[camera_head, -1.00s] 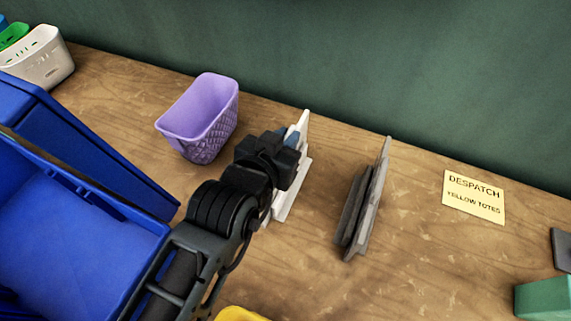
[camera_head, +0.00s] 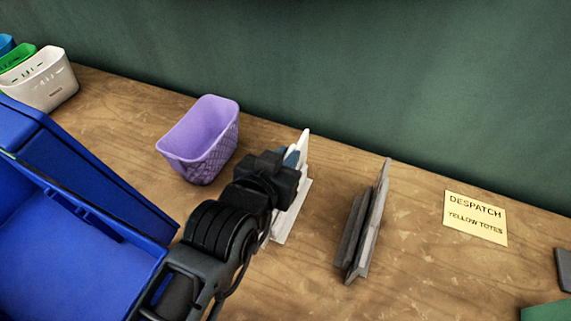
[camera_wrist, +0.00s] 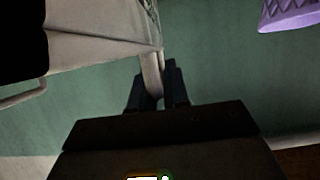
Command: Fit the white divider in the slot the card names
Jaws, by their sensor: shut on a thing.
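The white divider (camera_head: 291,213) is upright at the middle of the bench in the head view. My gripper (camera_head: 289,158) is shut on its upper part, and my arm hides its left side. In the wrist view, my gripper's dark fingers (camera_wrist: 158,92) close on the edge of the pale divider panel (camera_wrist: 100,45). I cannot tell whether its foot touches the bench. The yellow card (camera_head: 475,218) lies flat at the right and reads "DESPATCH YELLOW TOTES". No slot can be made out.
A grey divider (camera_head: 366,225) stands right of the white one. A purple basket (camera_head: 200,140) is behind left. A large blue tote (camera_head: 75,255) fills the left front. White (camera_head: 45,83) and green (camera_head: 17,62) containers stand far left. Bare bench lies between grey divider and card.

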